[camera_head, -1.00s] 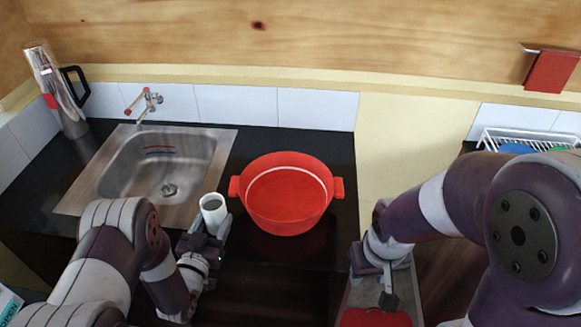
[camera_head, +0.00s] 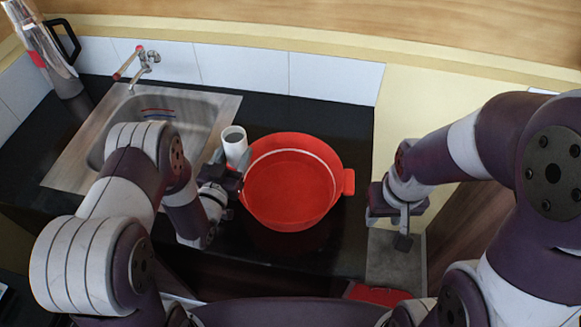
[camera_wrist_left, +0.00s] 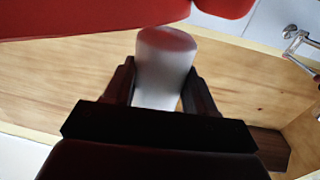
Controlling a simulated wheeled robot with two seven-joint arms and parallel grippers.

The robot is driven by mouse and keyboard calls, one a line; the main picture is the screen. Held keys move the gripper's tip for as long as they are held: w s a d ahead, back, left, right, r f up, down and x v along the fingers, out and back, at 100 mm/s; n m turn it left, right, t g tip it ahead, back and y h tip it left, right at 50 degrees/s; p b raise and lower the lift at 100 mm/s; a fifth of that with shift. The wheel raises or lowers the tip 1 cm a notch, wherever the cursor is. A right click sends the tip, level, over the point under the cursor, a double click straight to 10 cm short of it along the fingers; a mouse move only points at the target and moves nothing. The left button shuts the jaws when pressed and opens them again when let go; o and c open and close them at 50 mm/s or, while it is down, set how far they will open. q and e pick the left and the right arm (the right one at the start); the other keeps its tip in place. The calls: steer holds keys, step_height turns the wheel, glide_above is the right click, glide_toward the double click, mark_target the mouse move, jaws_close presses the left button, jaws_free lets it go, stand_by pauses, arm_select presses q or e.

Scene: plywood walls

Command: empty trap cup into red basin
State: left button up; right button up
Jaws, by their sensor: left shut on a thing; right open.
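The white trap cup (camera_head: 235,144) is held in my left gripper (camera_head: 224,166), upright or nearly so, at the left rim of the red basin. The left wrist view also shows the cup (camera_wrist_left: 163,70) between the two fingers of my left gripper (camera_wrist_left: 162,88). The red basin (camera_head: 292,209) stands on the dark counter and looks empty inside. It also shows along the top of the left wrist view (camera_wrist_left: 90,18). My right gripper (camera_head: 401,222) is open and empty, right of the basin. What the cup holds cannot be made out.
A steel sink (camera_head: 110,150) with a tap (camera_head: 140,64) lies left of the basin. A steel jug (camera_head: 50,55) with a black handle stands at the back left. A red object (camera_head: 378,295) lies low, below my right gripper. Bare counter (camera_head: 340,115) lies behind the basin.

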arm_select(q)
steer(key=shift+s+r, duration=0.2)
steer(key=shift+w+d+r+m+p, duration=0.1)
steer(key=shift+d+m+p, duration=0.1)
steer(key=shift+m+p, duration=0.25)
steer(key=shift+d+r+m, duration=0.15)
steer(key=shift+d+m, duration=0.05)
steer(key=shift+m, duration=0.25)
steer(key=shift+s+d+f+m, duration=0.15)
steer(key=shift+s+f+m, duration=0.1)
steer(key=shift+m, duration=0.25)
steer(key=shift+w+d+f+m+g, duration=0.1)
steer(key=shift+d+f+m+g, duration=0.35)
steer(key=shift+m, duration=0.45)
steer(key=shift+s+d+t, duration=0.1)
steer(key=shift+s+t, duration=0.1)
steer(key=shift+t, duration=0.05)
steer(key=shift+m, duration=0.3)
